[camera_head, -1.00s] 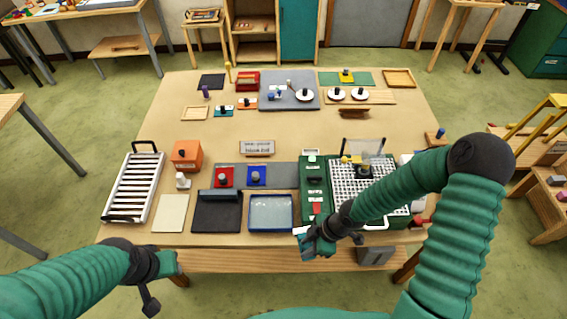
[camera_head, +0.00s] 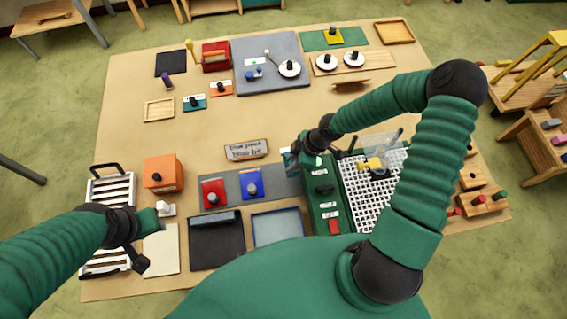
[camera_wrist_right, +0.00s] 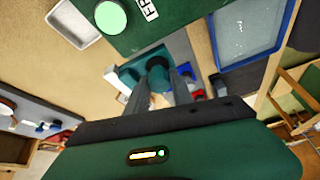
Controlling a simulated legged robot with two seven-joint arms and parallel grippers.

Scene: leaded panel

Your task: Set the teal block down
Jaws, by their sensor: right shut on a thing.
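My right gripper (camera_head: 300,152) is shut on the dark knob of the teal block (camera_head: 290,160). In the right wrist view the teal block (camera_wrist_right: 130,77) shows beyond the two dark fingers (camera_wrist_right: 172,90). It is over or at the right end of the grey strip (camera_head: 285,183); I cannot tell whether it touches. The red block (camera_head: 213,193) and the blue block (camera_head: 250,184) stand on that strip, left of it. My left gripper (camera_head: 148,240) is low at the left, near the white panel; its fingers are unclear.
The green board (camera_head: 322,213) with the white perforated grid (camera_head: 358,200) is close to the right of the gripper. A sign (camera_head: 246,150) stands behind the strip. A blue-rimmed tray (camera_head: 278,228) and a black tray (camera_head: 217,243) lie in front. The table's middle is clear.

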